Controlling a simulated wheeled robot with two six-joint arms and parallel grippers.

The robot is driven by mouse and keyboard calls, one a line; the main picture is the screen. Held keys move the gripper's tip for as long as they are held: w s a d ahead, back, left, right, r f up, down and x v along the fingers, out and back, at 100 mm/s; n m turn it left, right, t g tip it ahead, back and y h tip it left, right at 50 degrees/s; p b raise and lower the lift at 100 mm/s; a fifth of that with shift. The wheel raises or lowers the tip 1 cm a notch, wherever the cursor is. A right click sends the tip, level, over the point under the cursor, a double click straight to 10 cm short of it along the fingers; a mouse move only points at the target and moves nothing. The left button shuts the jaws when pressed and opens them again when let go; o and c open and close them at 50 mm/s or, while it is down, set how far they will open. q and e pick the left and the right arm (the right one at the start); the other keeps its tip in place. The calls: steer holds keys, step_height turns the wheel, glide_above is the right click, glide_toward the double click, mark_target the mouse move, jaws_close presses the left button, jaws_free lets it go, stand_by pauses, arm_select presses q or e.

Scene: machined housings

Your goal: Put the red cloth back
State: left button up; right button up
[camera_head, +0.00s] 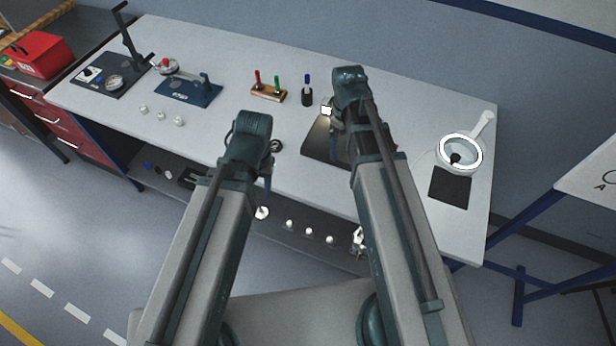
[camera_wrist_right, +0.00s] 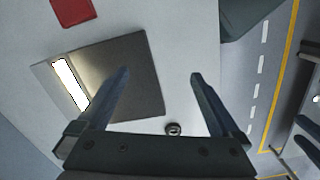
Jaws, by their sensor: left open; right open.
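A red cloth (camera_wrist_right: 72,12) lies flat on the grey bench top, cut off by the upper left edge of the right wrist view. In the head view my right arm covers most of that area. My right gripper (camera_wrist_right: 159,75) is open and empty above a dark plate, with the cloth outside its fingers. My left gripper (camera_head: 268,168) is open near the front edge of the bench, partly hidden by its own wrist, and I see nothing held in it.
The dark plate (camera_wrist_right: 140,75) has a bright lamp bar (camera_wrist_right: 70,85). A small black ring (camera_wrist_right: 173,129) lies beside it. A ring magnifier (camera_head: 461,153) and black mat (camera_head: 450,187) are at right; a pen holder (camera_head: 268,93) and gauge stands are at left.

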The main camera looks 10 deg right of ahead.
steer(key=s+a+m, duration=0.4)
steer(key=s+a, duration=0.7)
steer(key=a, duration=0.1)
steer(key=shift+a+h, duration=0.3)
steer(key=shift+f+b, duration=0.3)
steer(key=shift+b, duration=0.05)
steer(key=shift+d, duration=0.1)
